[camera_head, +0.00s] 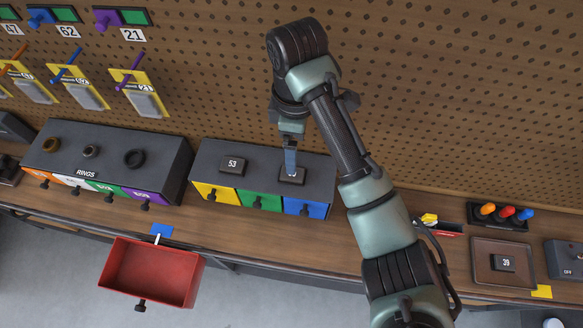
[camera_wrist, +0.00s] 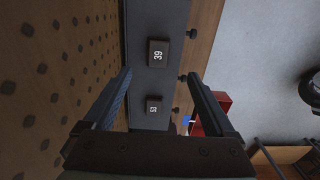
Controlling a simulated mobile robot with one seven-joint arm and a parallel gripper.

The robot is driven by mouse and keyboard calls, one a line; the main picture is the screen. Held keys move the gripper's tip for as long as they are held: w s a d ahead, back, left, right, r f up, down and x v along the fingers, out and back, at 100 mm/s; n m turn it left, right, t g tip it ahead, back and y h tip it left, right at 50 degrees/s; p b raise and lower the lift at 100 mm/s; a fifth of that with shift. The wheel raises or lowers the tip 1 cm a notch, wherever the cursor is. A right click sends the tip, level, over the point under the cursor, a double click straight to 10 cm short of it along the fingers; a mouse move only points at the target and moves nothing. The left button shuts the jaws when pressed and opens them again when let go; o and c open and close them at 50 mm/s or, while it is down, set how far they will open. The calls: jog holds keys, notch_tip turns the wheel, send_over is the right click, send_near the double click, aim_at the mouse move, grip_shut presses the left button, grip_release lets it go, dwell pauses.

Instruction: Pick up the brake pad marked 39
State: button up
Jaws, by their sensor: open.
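A dark brake pad marked 39 (camera_wrist: 158,53) lies flat on top of a dark drawer cabinet (camera_wrist: 150,15). In the head view this pad (camera_head: 292,175) is partly covered by my gripper, and its number cannot be read there. A pad marked 53 (camera_head: 232,165) lies to its left on the same cabinet; it also shows in the wrist view (camera_wrist: 153,107). Another small pad marked 39 (camera_head: 504,263) lies in a brown tray (camera_head: 482,273) at the far right. My gripper (camera_head: 291,168) is open and empty, pointing down over the cabinet; the gap to the pad is unclear.
The cabinet has yellow, green and blue drawers with knobs. A RINGS cabinet (camera_head: 88,172) bearing several rings stands left. An open red drawer (camera_head: 152,272) juts out below the bench. A pegboard (camera_head: 210,70) with hanging pads rises behind. Bench between cabinet and tray is partly hidden by my arm.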

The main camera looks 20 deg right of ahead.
aim_at(299, 179)
notch_tip(299, 179, down, 9)
jog(key=b, duration=0.5)
jog(key=shift+w, duration=0.1)
jog(key=shift+f+p, duration=0.3)
jog(key=shift+f, duration=0.6)
grip_shut()
